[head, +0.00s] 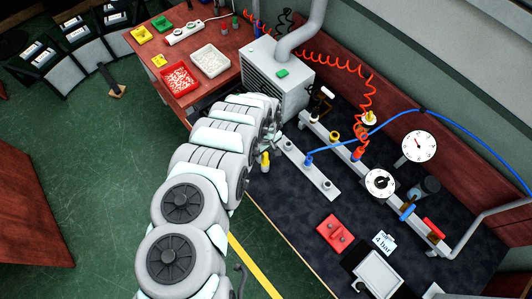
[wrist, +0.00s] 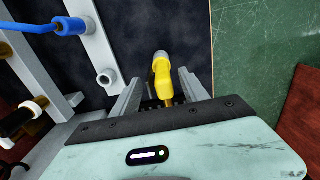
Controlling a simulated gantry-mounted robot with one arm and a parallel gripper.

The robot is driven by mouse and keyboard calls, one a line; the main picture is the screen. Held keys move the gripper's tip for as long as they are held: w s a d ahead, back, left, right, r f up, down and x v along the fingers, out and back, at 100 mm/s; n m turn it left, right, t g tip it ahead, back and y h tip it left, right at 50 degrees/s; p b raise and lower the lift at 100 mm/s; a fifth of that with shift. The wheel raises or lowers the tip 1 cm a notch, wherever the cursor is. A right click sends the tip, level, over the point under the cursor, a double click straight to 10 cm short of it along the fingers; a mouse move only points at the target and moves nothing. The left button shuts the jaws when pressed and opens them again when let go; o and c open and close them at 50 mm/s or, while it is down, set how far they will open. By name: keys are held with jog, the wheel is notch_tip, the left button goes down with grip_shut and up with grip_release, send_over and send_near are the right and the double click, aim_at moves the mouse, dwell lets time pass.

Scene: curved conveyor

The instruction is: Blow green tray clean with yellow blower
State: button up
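The yellow blower (wrist: 163,75) has a pale grey tip and an orange lower part. In the wrist view it lies between the two fingers of my gripper (wrist: 160,78), with visible gaps on both sides, so the gripper looks open around it. Its lower end is hidden by my wrist. In the head view the blower (head: 265,161) shows at the bench's left edge, beside my arm's end; my fingers are mostly hidden there. A small green tray (head: 162,23) sits on the red side table. Another green piece (head: 282,73) lies on top of the grey box.
A pale bar with pegs (head: 318,176) lies right of the blower, with a blue hose fitted to it. The grey box (head: 277,85) with its duct stands behind. Red coiled hoses, gauges (head: 420,146) and a red block (head: 334,234) occupy the bench. Green floor lies open at left.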

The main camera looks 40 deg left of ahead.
jog(key=c, duration=0.9)
jog(key=shift+o, duration=0.2)
jog(key=shift+r+p, duration=3.05)
jog(key=shift+r, duration=1.25)
